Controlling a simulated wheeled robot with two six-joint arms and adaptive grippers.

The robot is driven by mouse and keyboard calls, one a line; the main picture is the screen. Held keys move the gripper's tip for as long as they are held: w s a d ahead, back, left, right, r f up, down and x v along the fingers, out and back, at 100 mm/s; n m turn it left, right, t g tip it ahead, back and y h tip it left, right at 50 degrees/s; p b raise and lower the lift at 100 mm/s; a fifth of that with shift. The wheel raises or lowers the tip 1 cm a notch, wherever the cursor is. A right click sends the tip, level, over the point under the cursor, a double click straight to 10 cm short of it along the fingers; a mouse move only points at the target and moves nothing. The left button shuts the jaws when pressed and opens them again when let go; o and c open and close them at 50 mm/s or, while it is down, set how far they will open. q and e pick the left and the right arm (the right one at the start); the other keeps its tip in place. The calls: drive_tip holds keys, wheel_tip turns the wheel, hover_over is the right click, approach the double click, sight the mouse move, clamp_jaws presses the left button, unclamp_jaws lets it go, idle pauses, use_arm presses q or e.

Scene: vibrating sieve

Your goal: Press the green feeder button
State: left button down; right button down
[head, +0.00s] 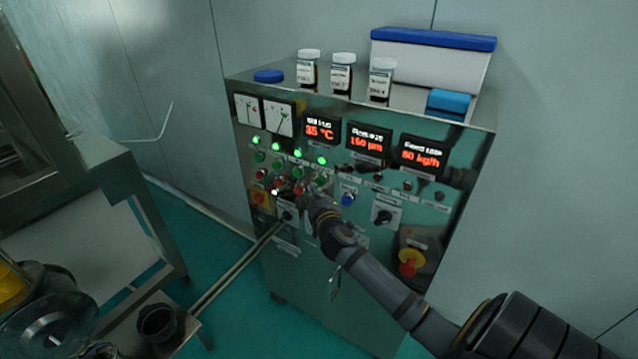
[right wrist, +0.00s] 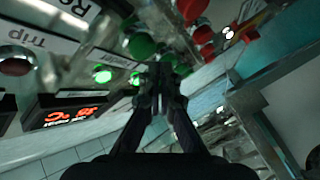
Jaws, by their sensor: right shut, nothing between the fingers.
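The control panel (head: 330,225) on a metal cabinet carries a row of green buttons (head: 277,163) below lit green lamps (head: 298,152), with red buttons (head: 261,174) beneath. My right gripper (head: 315,196) is shut and empty at the panel, by the right end of the button rows. In the right wrist view the closed fingertips (right wrist: 160,76) are close to green buttons (right wrist: 141,45); whether they touch one is not clear. My left gripper is not in view.
A red-yellow emergency knob (head: 410,262), a black rotary switch (head: 383,216) and a blue button (head: 347,199) are right of the gripper. Bottles (head: 342,73) and a blue-lidded box (head: 430,60) stand on the cabinet. A metal frame (head: 75,190) stands at left.

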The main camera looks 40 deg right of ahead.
drive_tip(key=shift+a, duration=0.1)
drive_tip(key=shift+s+a, duration=0.3)
drive_tip(key=shift+a, duration=0.45)
drive_tip(key=shift+s+a, duration=0.35)
drive_tip(key=shift+a, duration=0.35)
drive_tip(key=shift+s+a, duration=0.3)
drive_tip(key=shift+a, duration=0.45)
drive_tip(key=s+f+m+g+y, duration=0.1)
drive_tip(key=s+f+g, duration=0.3)
drive_tip(key=f, duration=0.9)
drive_tip(key=s+f+g+y, duration=0.1)
drive_tip(key=s+f, duration=0.4)
drive_tip(key=f, duration=0.8)
drive_tip(key=s+f+m+g+y, duration=0.1)
drive_tip(key=s+f+g, duration=0.3)
drive_tip(key=f, duration=0.9)
drive_tip(key=s+a+f+m+g+y, duration=0.1)
drive_tip(key=s+a+f+g, duration=0.1)
drive_tip(key=s+f, duration=0.4)
drive_tip(key=s+a+f+m+g, duration=0.1)
drive_tip(key=s+f, duration=0.5)
drive_tip(key=s, duration=1.1)
drive_tip(key=s+a+f+m+g+y, duration=0.1)
drive_tip(key=s+a+f, duration=0.3)
drive_tip(key=s, duration=0.8)
wheel_tip(320, 180, down, 3)
drive_tip(key=shift+a+r+g+y, duration=0.2)
drive_tip(key=shift+a+g+y, duration=0.1)
drive_tip(key=shift+g, duration=0.6)
